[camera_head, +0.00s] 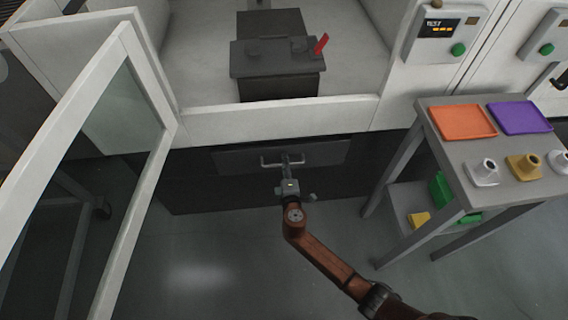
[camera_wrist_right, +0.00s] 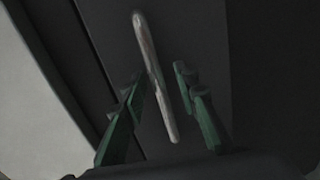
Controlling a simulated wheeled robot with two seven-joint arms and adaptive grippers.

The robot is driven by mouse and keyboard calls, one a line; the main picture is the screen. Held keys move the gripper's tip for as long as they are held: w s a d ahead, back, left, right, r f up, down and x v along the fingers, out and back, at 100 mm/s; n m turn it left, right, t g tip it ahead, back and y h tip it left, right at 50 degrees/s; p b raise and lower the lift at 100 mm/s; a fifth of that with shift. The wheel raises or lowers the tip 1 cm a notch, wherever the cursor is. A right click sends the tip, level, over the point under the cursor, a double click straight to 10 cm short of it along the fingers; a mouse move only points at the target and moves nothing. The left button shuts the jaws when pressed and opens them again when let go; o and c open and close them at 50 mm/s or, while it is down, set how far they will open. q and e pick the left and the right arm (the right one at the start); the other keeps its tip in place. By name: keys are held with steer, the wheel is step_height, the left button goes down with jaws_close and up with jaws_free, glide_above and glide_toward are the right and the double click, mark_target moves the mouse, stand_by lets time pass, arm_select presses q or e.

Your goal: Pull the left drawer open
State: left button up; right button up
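A dark drawer front (camera_head: 235,158) sits low in the white machine, below its sill. Its pale bar handle (camera_head: 268,163) crosses the middle of the front. The drawer looks closed, flush with the dark base. My right gripper (camera_head: 286,162) is at the handle, its arm coming in from the lower right. In the right wrist view, the handle bar (camera_wrist_right: 157,80) lies between my two green-sided fingers (camera_wrist_right: 160,100). The fingers are apart, with gaps visible on both sides of the bar. My left gripper is not in view.
A glass-paned white door (camera_head: 115,150) stands open at the left. A grey table (camera_head: 455,150) at the right holds an orange tray (camera_head: 463,122), a purple tray (camera_head: 520,118) and small holders. A dark block (camera_head: 277,62) with a red tab sits above the sill. Floor before the drawer is clear.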

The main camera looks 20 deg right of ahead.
steer(key=shift+c, duration=0.5)
jaws_close()
